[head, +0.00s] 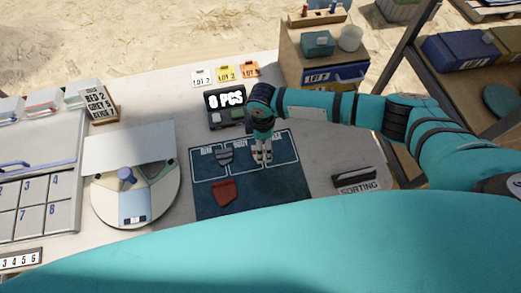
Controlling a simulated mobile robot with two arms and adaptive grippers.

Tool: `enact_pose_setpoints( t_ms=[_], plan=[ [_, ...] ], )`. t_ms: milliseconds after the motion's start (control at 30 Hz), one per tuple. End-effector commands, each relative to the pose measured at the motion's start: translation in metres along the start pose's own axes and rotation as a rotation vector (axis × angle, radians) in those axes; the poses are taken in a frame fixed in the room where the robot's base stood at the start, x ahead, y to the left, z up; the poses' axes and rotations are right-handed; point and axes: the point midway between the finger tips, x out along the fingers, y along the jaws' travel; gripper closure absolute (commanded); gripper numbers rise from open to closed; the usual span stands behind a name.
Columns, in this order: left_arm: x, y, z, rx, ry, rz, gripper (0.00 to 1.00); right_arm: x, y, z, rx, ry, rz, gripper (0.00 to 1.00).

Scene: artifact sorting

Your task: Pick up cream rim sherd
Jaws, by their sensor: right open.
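My right gripper (262,158) points down over the dark sorting mat (290,195), at the boxes along its top edge. It is open, and its fingertips are low over the mat; I cannot tell whether they touch it. I cannot make out a cream rim sherd clearly; small pale and reddish patches at the fingertips may be part of the fingers or a piece between them. A grey sherd (225,156) lies on the mat just left of the gripper. A red-brown sherd (225,193) lies nearer, on the mat's lower left. My left gripper is not in view.
A round turntable (104,199) with bins is on the left. A black holder labelled "SORTING" (357,181) is on the right. Lot cards (226,73) and a drawer cabinet (335,75) stand behind.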

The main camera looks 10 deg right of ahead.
Motion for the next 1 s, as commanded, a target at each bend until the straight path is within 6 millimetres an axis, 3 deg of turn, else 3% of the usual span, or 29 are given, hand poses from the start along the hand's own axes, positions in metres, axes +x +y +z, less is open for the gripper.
enact_pose_setpoints(
  t_ms=[400,700,1000],
  plan=[
    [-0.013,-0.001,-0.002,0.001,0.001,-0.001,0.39,0.049,0.000,0.002,0.001,-0.001,-0.001,0.14],
    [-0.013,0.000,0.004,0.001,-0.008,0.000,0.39,0.053,0.000,0.002,0.001,0.000,0.000,0.16],
    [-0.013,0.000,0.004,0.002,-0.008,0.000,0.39,0.053,0.000,0.003,0.001,0.000,0.000,0.55]
  ],
)
